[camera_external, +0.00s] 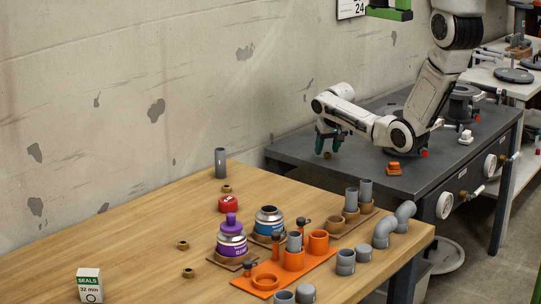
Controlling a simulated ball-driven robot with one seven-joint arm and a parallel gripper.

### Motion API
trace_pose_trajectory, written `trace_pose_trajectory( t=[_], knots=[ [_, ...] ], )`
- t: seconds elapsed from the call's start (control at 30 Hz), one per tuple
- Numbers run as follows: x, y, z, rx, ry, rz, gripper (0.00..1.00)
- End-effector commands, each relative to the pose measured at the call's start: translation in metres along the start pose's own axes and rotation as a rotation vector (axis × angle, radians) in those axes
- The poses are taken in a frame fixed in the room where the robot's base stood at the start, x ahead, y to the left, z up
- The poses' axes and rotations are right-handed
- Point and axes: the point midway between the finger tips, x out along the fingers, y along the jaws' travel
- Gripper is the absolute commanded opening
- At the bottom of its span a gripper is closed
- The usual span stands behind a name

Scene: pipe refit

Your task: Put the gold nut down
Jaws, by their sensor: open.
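My gripper (328,142) points down over the dark grey table (300,152) at its left part. It is open. A small gold nut (327,155) shows just below and between the fingertips, at the tabletop; at this size I cannot tell whether the fingers touch it. More gold nuts lie on the wooden bench: one near the grey pipe (227,189), one further forward (183,245) and one nearer the front (189,272).
An orange part (394,169) lies on the dark table, right of my gripper. On the wooden bench stand an upright grey pipe (220,163), a red cap (228,204), a purple-topped can (232,238), an orange rack (290,272), grey elbows (384,232) and a seals box (90,286).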

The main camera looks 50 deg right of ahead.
Motion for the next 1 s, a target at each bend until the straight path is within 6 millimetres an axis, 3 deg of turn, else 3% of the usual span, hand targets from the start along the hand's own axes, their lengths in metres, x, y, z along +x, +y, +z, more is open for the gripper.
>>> trace_pose_trajectory(
  t=[0.6,0.8,1.0],
  knots=[
    [-0.104,-0.001,0.0,-0.001,0.001,-0.001,0.54],
    [-0.117,0.0,0.0,0.0,0.0,0.0,0.54],
    [-0.116,-0.002,0.008,-0.007,-0.008,-0.004,0.54]
  ],
)
